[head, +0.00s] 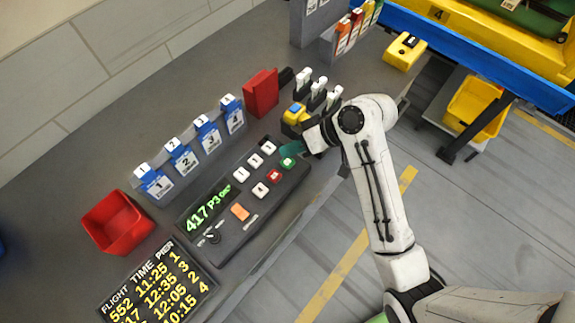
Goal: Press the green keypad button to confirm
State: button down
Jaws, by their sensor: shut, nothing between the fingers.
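The dark keypad console (222,233) lies on the grey counter, with a green display reading "417 P3" and a knob at its lower left end. The green button (288,163) is at its upper right end, next to a red button (274,176) and several white buttons. My gripper (314,148) is shut and empty just above and right of the green button. The button's face is visible. The fingertips are small and partly hidden by the wrist, so I cannot tell their height above the console. A teal patch (290,148) shows beside the green button.
Numbered blue-and-white card holders (208,137) stand behind the console, with a red bin (117,222) at left. A red block (261,93), a yellow block with a blue top (294,114) and white-topped dark items (318,87) stand near my gripper. A flight board (158,285) lies below.

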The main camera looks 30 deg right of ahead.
aim_at(281, 161)
jog(key=shift+f+b, duration=0.3)
jog(key=shift+f, duration=0.65)
jog(key=shift+f, duration=0.15)
dwell(1.2)
jog(key=shift+f, duration=0.25)
jog(key=shift+f, duration=0.5)
dwell(0.7)
jog(key=shift+r, duration=0.1)
jog(key=shift+r+p, duration=0.85)
jog(key=shift+p, duration=0.15)
notch_tip(281, 161, up, 5)
jog(key=p, duration=0.5)
